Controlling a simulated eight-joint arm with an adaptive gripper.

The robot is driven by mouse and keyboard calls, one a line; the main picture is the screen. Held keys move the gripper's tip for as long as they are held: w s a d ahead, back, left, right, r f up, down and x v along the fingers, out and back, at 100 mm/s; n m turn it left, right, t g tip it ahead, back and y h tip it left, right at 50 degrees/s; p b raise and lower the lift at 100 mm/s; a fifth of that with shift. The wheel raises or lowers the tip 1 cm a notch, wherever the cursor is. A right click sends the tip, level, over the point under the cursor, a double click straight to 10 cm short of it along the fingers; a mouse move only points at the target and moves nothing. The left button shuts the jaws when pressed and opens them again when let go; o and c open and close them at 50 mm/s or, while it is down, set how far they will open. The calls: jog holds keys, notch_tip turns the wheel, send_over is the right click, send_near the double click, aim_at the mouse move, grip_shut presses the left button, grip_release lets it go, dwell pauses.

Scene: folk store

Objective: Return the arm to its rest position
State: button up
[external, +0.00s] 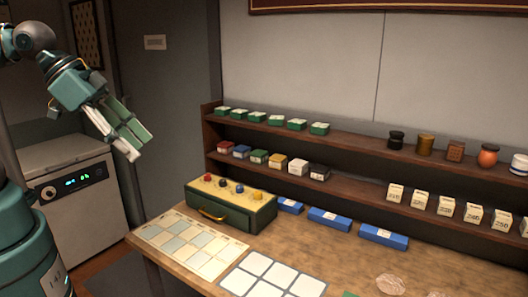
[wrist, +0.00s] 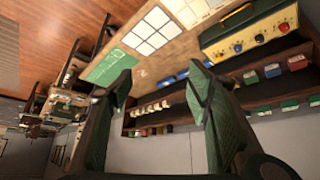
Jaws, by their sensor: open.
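My gripper (external: 132,143) is at the upper left in the external view, raised in the air to the left of the shelves and clear of the bench. Its two green fingers (wrist: 165,95) stand apart in the wrist view, with nothing between them. My arm comes in from the left edge. The wrist view is tilted and looks across the bench and shelves from a distance. No object touches the gripper.
The wooden bench (external: 180,270) holds a green box with coloured knobs (external: 231,204), a grid card (external: 190,245), a white grid sheet (external: 272,275) and blue boxes (external: 329,219). Shelves (external: 355,184) with small goods stand behind. A white appliance (external: 75,187) is below the gripper.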

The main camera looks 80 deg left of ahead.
jog(key=shift+f, duration=0.15)
notch_tip(320, 180, down, 17)
jog(key=b, duration=1.7)
jog(key=shift+f, duration=0.1)
